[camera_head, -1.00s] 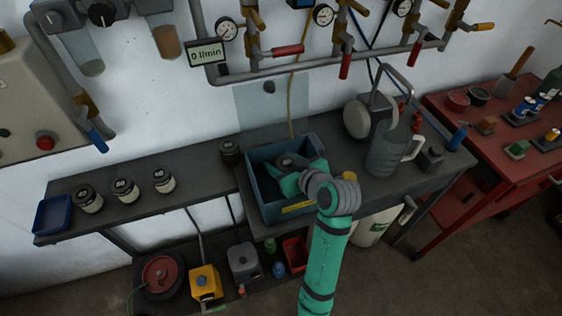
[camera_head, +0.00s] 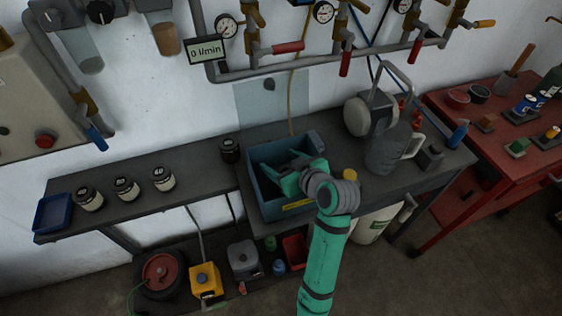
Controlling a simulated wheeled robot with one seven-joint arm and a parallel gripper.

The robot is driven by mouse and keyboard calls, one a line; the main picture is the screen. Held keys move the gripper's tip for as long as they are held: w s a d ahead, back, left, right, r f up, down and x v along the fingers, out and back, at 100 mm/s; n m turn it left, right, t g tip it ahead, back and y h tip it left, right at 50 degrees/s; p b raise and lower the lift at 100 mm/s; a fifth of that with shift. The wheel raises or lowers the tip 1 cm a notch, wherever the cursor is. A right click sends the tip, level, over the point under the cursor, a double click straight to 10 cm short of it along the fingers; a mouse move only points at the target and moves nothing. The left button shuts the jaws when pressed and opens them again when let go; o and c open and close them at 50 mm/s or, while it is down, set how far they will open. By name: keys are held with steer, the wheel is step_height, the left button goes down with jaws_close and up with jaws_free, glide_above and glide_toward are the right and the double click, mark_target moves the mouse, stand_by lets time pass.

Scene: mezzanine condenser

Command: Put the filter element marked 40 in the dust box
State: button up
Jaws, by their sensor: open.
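The dust box appears to be the open blue-teal box (camera_head: 262,198) with a yellow label on its front, on the bench. My gripper (camera_head: 300,165) is over the box's opening, its fingers apart. The gripper and wrist cover much of the inside, so I cannot tell whether a filter element lies there. Three dark-capped canisters with pale labels stand upright on the left shelf: left (camera_head: 89,198), middle (camera_head: 126,188) and right (camera_head: 163,179). A darker canister (camera_head: 230,150) stands just left of the box. Their numbers are too small to read surely.
A blue tray (camera_head: 53,213) sits at the shelf's left end. A grey jug (camera_head: 387,152) and a rounded grey device (camera_head: 371,115) stand right of the box. Pipes with gauges and red-handled valves (camera_head: 288,50) run along the wall above.

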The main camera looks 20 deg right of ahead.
steer(key=v, duration=1.2)
steer(key=shift+r, duration=0.55)
steer(key=shift+a, duration=0.1)
steer(key=shift+s, duration=0.1)
